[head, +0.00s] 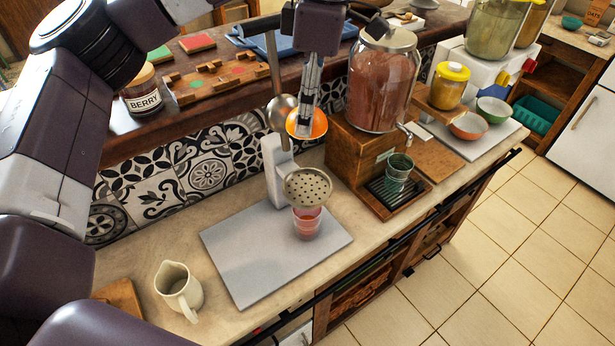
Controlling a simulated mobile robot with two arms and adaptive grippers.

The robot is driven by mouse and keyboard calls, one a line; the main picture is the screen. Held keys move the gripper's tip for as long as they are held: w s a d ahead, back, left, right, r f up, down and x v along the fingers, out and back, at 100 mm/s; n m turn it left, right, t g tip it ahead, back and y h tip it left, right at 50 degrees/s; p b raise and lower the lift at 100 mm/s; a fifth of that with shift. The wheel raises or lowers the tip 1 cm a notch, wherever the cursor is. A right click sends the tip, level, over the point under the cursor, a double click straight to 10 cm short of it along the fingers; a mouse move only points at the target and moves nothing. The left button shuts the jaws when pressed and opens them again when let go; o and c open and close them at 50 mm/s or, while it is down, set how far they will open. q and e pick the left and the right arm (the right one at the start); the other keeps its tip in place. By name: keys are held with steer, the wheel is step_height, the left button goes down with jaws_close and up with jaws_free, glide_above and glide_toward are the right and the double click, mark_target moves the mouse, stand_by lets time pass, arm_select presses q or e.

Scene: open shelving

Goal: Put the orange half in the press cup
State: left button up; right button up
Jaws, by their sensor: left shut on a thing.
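The orange half (307,124) is held up in the air in the middle of the head view, its rind and cut edge partly showing. My left gripper (307,108) points down and is shut on it. The press cup (307,186) is a perforated metal strainer on a pale press stand (276,172). The orange half is above and behind the cup in the picture, apart from it. A glass (307,225) with pinkish-red content stands under the cup. My right gripper is not in view.
The press stands on a grey board (245,255). A cream pitcher (179,288) is at the front left. A large drink dispenser (382,82) on a wooden box stands to the right, with a green tumbler (398,172) under its tap. A berry jar (142,92) sits on the ledge behind.

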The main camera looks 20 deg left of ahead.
arm_select(q)
steer(key=p, duration=0.2)
glide_above(305, 187)
steer(key=f, duration=1.2)
steer(key=shift+d, duration=0.3)
step_height(305, 187, down, 4)
steer(key=shift+f+p, duration=0.1)
steer(key=shift+p, duration=0.5)
steer(key=shift+f, duration=0.1)
steer(key=shift+f+b, duration=0.15)
steer(key=shift+b, duration=0.15)
steer(key=o, duration=1.2)
steer(key=shift+r, duration=0.2)
